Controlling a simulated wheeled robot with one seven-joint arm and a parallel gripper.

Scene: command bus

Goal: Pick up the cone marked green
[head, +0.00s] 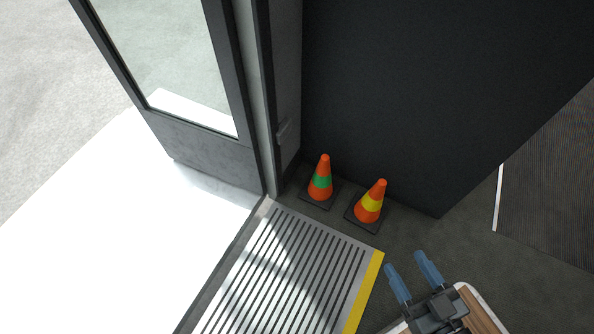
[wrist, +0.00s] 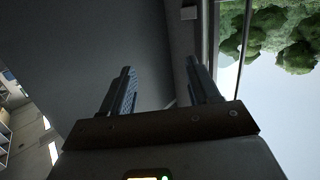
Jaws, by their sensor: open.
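The cone marked green (head: 325,170) is orange with a green band and stands upright on a dark square base. It is on the dark floor by the door frame in the head view. A second orange cone with a yellow band (head: 371,203) stands just to its right and nearer. My gripper (head: 405,262) is open and empty, at the lower right of the head view, apart from both cones and nearer to the yellow-banded one. In the wrist view the two fingers of my gripper (wrist: 163,80) are spread with nothing between them. No cone shows in the wrist view.
A ribbed step plate (head: 290,270) with a yellow edge (head: 364,292) lies in front of the cones. A dark panel (head: 430,90) rises behind them. A glazed door (head: 185,70) stands at left, beside a bright opening. Dark floor right of the cones is clear.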

